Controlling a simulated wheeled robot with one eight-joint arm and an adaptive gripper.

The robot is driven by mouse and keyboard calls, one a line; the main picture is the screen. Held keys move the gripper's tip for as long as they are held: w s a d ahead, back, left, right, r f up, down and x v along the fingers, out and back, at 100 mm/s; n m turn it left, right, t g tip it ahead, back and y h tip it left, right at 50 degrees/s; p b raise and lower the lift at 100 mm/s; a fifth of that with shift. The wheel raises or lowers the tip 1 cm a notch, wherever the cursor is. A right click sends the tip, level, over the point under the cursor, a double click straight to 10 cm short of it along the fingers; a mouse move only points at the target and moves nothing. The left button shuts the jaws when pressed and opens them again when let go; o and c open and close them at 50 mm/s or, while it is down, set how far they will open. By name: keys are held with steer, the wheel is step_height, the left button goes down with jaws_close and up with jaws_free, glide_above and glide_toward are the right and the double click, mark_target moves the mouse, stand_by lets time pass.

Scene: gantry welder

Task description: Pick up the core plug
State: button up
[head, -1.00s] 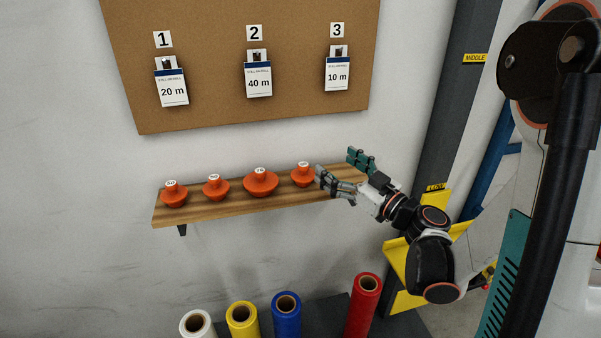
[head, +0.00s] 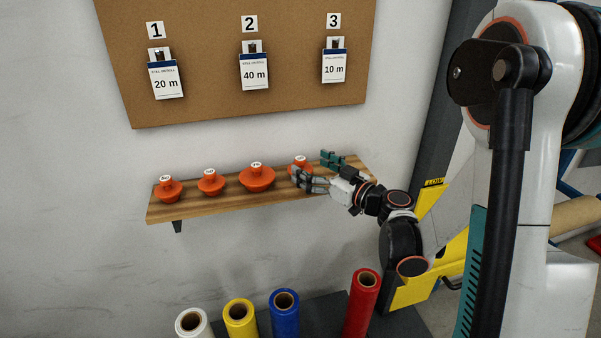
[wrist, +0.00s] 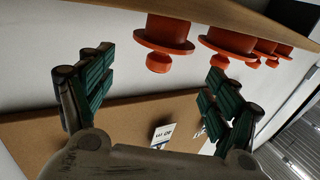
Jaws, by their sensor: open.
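Several orange core plugs stand in a row on a wooden shelf (head: 215,207), each with a round flange and a white label on top. The rightmost core plug (head: 299,162) is partly hidden behind a finger of my gripper (head: 313,169). In the wrist view, which is upside down, the nearest core plug (wrist: 166,34) has its knob between the lines of the two fingers of my gripper (wrist: 160,70). The fingers are wide apart and do not visibly touch it. I cannot tell whether they reach around it.
A cork board (head: 200,105) with numbered tags hangs above the shelf. The other plugs, such as the large one (head: 257,179), stand left of my gripper. White, yellow, blue and red rolls (head: 362,305) stand below. A dark post (head: 432,120) rises at the right.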

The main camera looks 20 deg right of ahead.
mark_target(304, 163)
steer(key=x, duration=0.1)
steer(key=b+x, duration=0.1)
steer(key=x, duration=0.2)
steer(key=shift+w+a+f, duration=0.15)
steer(key=shift+w+f, duration=0.15)
steer(key=shift+w, duration=0.1)
steer(key=c, duration=1.2)
steer(key=shift+o, duration=0.2)
steer(key=shift+r, duration=0.15)
